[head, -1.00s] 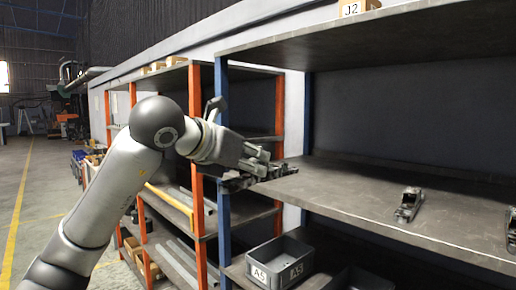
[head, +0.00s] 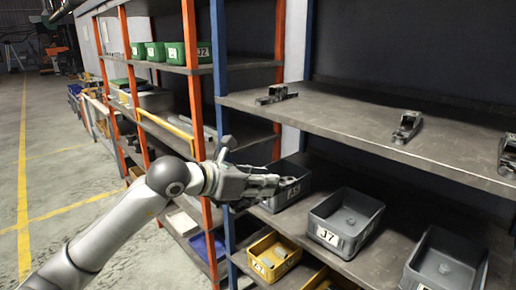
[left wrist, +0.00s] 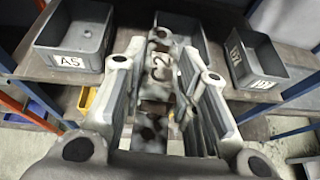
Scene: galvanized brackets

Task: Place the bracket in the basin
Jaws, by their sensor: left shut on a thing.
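In the left wrist view the bracket lies between the two fingers. In the head view it is mostly hidden, with only a dark part under the fingers. The gripper is in front of a grey basin (head: 296,192) on the lower shelf and partly covers it. The left wrist view shows grey basins to the left (left wrist: 75,38), beyond the bracket (left wrist: 207,38) and to the right (left wrist: 262,58). I cannot tell which one the task names. My right gripper is not in view.
Other brackets stand on the upper shelf (head: 340,115), at left (head: 276,94), middle (head: 407,127) and right (head: 508,153). Grey basins marked J7 (head: 343,222) and one farther right (head: 447,265) stand on the lower shelf. A blue post (head: 219,110) stands left of the gripper.

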